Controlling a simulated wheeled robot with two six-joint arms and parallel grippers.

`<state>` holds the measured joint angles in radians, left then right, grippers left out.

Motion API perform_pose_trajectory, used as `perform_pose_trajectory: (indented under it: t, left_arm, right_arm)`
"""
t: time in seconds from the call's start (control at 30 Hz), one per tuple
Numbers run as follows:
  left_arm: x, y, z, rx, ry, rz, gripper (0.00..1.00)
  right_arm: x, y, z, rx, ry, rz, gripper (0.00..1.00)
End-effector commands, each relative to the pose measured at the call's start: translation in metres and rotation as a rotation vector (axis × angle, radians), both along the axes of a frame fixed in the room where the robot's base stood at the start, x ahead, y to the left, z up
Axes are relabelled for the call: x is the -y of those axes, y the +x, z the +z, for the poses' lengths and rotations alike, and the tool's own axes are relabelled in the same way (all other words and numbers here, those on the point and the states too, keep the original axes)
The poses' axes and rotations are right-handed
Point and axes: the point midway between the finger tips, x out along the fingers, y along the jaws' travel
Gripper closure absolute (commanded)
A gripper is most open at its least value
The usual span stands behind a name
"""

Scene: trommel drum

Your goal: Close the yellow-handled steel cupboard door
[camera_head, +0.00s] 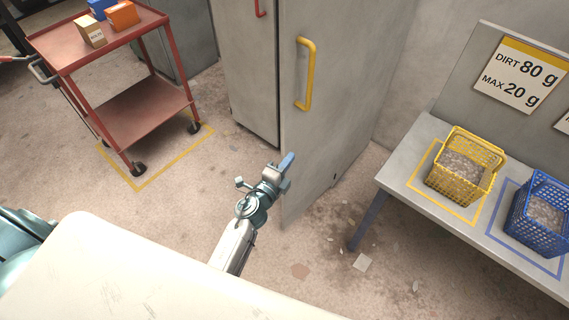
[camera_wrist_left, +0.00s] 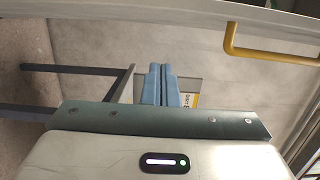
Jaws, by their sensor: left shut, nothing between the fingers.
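The grey steel cupboard door (camera_head: 330,110) with the yellow handle (camera_head: 311,75) stands partly open in the head view. Its free left edge swings out toward me, past the red-handled door. My left gripper (camera_head: 287,162) is in front of its lower part, well below the handle; I cannot tell whether it touches. The gripper is shut and empty. In the left wrist view its blue fingers (camera_wrist_left: 160,85) are pressed together, and the yellow handle (camera_wrist_left: 270,52) is at the upper right, apart from them. My right gripper is not in view.
The neighbouring door has a red handle (camera_head: 261,8). A red trolley (camera_head: 150,105) with boxes stands at the left. At the right, a grey bench (camera_head: 412,165) bears a yellow basket (camera_head: 465,165) and a blue basket (camera_head: 541,215). Floor by the door is open, with small debris.

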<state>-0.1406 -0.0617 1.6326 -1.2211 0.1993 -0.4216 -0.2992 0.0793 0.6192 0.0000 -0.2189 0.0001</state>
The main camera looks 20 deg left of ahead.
Motion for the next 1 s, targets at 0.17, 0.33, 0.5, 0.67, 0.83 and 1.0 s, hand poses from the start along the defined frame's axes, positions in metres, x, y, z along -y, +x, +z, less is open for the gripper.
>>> perform_pose_trajectory:
  t: [0.17, 0.33, 0.5, 0.67, 0.83, 1.0]
  left_arm:
    - [0.007, 0.04, 0.001, 0.0, -0.003, 0.001, 1.0]
    - [0.004, 0.067, -0.001, -0.002, 0.001, 0.002, 1.0]
    - [-0.017, 0.075, -0.001, -0.002, -0.001, 0.002, 1.0]
    - [-0.025, 0.078, -0.001, -0.003, -0.003, 0.001, 1.0]
    - [-0.026, 0.079, -0.001, -0.003, -0.004, 0.002, 1.0]
    - [-0.026, 0.079, -0.001, -0.003, -0.004, 0.001, 1.0]
  right_arm:
    - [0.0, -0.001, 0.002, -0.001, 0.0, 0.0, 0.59]
    - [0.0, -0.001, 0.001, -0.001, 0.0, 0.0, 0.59]
    - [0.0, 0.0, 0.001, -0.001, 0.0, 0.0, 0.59]
    - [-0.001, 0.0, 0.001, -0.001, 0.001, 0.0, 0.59]
    - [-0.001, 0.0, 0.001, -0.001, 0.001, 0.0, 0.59]
    - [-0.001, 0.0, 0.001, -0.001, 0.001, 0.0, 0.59]
